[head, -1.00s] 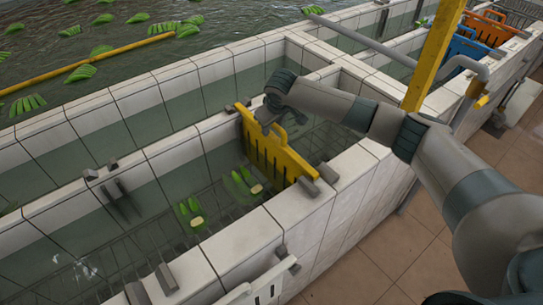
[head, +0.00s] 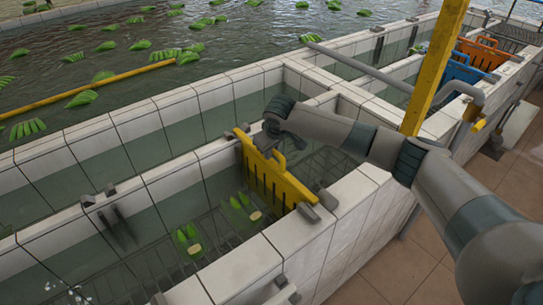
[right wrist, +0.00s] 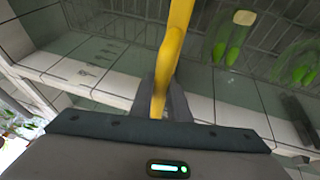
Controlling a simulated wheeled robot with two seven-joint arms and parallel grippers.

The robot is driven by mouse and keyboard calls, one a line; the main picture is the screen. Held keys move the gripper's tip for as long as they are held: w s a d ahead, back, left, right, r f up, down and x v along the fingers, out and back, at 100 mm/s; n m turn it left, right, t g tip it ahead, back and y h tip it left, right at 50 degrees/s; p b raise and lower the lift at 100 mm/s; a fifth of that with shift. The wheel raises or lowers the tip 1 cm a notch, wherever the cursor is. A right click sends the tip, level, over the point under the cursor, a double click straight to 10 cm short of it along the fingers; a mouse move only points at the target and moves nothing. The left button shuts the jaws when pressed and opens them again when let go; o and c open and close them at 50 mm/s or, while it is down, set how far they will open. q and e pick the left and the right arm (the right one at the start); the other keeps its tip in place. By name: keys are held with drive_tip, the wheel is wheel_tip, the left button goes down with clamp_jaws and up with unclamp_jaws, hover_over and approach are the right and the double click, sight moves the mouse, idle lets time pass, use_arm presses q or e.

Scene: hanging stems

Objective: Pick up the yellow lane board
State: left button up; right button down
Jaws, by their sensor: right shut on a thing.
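The yellow lane board (head: 268,176) stands upright across the tiled channel, its ends by the grey brackets on the channel walls. It has vertical slots and a handle at the top. My right gripper (head: 268,137) is at the top of the board, shut on its handle. In the right wrist view the yellow board (right wrist: 178,45) runs between the fingers of the right gripper (right wrist: 168,100). My left gripper is not in view.
Green banana pieces (head: 188,238) lie in the water over a wire rack beside the board. White-tiled walls (head: 350,190) border the channel. A yellow post (head: 436,65) rises near my right arm. Blue (head: 466,58) and orange (head: 484,52) boards stand at the far right.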

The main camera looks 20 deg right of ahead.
wheel_tip(320, 180, up, 28)
drive_tip(key=b, duration=0.8)
drive_tip(key=shift+r, duration=0.15)
